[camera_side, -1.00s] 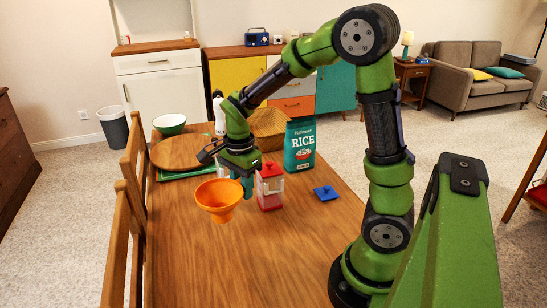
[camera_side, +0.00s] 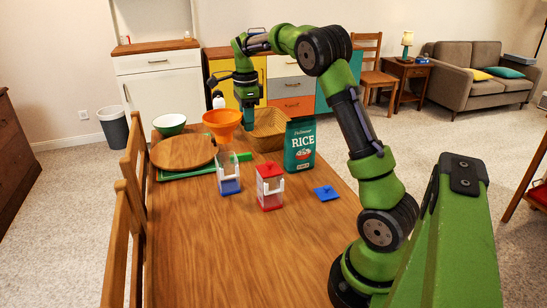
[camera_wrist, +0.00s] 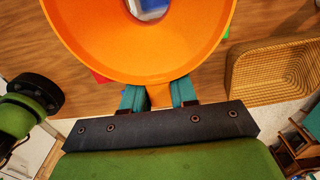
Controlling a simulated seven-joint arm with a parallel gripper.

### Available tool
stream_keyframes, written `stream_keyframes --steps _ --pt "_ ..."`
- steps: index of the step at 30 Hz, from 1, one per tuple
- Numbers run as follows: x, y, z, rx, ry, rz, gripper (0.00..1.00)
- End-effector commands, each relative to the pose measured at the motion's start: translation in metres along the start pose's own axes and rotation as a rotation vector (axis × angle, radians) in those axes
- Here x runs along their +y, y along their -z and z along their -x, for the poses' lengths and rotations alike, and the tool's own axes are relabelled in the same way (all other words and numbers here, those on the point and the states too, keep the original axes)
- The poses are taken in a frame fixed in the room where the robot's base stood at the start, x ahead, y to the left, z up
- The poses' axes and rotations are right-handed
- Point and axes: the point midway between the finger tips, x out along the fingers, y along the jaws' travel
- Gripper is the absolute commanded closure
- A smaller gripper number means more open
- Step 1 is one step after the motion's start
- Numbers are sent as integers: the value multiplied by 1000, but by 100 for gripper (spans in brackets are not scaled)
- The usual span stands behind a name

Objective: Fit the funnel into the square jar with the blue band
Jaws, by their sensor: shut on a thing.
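The orange funnel (camera_side: 221,120) is held upright in the air by its side, wide mouth up; it fills much of the wrist view (camera_wrist: 90,45). My gripper (camera_side: 248,124) is shut on it; its teal fingers show in the wrist view (camera_wrist: 159,97). The clear square jar with the blue band (camera_side: 230,186) stands lidless on the table. In the side view the spout shows just above this jar's mouth; the gap and depth are unclear. Something pale and blue shows through the funnel hole in the wrist view.
A red-lidded square jar (camera_side: 269,190) stands just right of the blue-banded jar. A blue lid (camera_side: 326,193) lies farther right. A rice bag (camera_side: 299,146), a basket (camera_side: 270,143), a round wooden board (camera_side: 182,151) and a green bowl (camera_side: 169,123) stand behind. The table front is clear.

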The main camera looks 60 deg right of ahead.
Motion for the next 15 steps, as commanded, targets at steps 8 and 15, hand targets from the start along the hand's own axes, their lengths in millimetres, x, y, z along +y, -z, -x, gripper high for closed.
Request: stream_keyframes --steps 8,15 --pt "1 0 -22 0 -4 0 100" --pt "1 0 -43 0 -4 1 100"
